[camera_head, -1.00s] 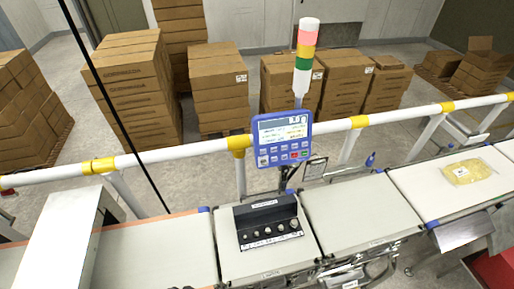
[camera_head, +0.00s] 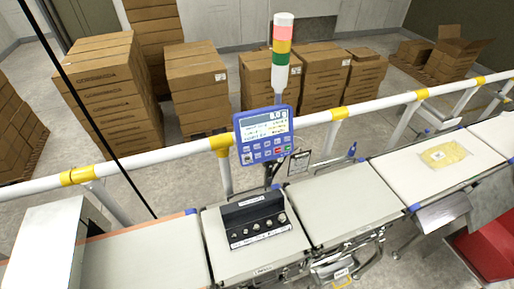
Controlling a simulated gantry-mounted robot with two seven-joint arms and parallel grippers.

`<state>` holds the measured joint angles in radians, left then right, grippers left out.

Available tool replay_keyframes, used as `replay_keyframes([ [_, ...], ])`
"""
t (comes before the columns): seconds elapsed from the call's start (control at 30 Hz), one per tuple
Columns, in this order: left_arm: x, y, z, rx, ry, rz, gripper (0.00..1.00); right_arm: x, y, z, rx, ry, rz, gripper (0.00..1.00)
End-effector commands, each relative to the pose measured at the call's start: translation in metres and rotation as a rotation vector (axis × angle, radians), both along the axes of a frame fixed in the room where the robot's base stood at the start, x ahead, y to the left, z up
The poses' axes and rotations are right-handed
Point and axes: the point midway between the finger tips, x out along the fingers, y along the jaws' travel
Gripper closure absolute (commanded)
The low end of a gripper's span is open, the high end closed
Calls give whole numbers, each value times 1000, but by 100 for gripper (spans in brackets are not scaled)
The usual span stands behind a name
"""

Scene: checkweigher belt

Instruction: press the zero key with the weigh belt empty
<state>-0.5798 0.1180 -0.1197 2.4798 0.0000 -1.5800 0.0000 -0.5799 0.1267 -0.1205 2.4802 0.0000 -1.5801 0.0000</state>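The blue control terminal (camera_head: 264,134) with a lit display and rows of keys stands on a post behind the belt. The zero key's label is too small to read among the keys. The weigh belt (camera_head: 233,259) carries a black block holding several small metal weights (camera_head: 254,218), so a thing stands on that section. The belt section to its right (camera_head: 345,205) is bare. Neither gripper is in view.
A white rail with yellow bands (camera_head: 330,116) runs behind the belts. A signal tower (camera_head: 282,55) rises behind the terminal. A yellow packet (camera_head: 447,155) lies on the far right belt. Stacked cartons (camera_head: 196,85) stand behind the rail.

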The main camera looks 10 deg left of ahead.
Motion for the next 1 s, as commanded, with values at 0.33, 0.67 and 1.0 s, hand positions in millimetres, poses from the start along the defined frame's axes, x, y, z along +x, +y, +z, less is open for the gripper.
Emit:
replay_keyframes([
  [0.33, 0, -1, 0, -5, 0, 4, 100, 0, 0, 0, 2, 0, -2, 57],
  [0.67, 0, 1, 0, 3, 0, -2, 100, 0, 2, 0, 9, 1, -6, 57],
  [1.0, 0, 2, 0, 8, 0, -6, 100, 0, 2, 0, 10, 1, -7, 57],
])
